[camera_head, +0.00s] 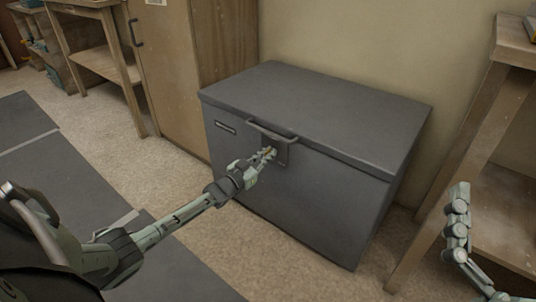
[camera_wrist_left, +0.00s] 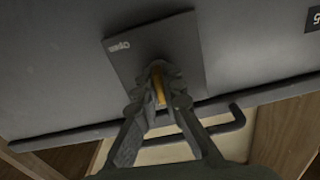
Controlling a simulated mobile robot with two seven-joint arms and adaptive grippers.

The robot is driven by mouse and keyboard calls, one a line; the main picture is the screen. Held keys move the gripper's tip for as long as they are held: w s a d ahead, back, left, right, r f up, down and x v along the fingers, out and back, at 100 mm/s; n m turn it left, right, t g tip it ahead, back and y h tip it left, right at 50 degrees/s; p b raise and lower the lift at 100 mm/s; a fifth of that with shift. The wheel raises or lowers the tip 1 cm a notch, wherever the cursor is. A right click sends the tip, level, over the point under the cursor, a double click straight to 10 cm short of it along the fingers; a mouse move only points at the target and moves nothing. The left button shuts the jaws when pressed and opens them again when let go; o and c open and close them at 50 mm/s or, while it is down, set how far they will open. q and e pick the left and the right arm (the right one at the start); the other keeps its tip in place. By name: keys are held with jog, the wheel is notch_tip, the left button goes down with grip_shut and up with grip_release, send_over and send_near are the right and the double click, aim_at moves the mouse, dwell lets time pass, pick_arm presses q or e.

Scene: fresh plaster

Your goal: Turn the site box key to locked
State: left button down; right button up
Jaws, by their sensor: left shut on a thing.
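The site box (camera_head: 300,110) is a large dark grey chest with its lid down against the wall. A lock plate (camera_head: 281,155) is on its front, below a bar handle (camera_head: 272,130). In the left wrist view, the plate (camera_wrist_left: 185,45) carries a small white label, upside down, that seems to read "Open". My left gripper (camera_head: 268,153) is at the plate, shut on a brass-coloured key (camera_wrist_left: 158,88). The fingers hide most of the key, and its exact turn is hard to tell. Part of my right arm shows at the lower right, away from the box; its jaws are not clear.
A tall wooden cabinet (camera_head: 175,75) stands close at the box's left. A wooden shelf unit (camera_head: 470,130) stands to its right. A workbench (camera_head: 85,45) is at the far left. Bare floor (camera_head: 310,270) lies in front of the box, with grey mats (camera_head: 60,185) at left.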

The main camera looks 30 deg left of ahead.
pick_arm(q)
jog(key=shift+n, duration=0.6)
jog(key=c, duration=1.6)
grip_release()
jog(key=shift+c, duration=0.2)
jog(key=shift+s, duration=0.1)
jog(key=s, duration=1.1)
jog(key=shift+s+a, duration=0.4)
jog(key=shift+a, duration=0.05)
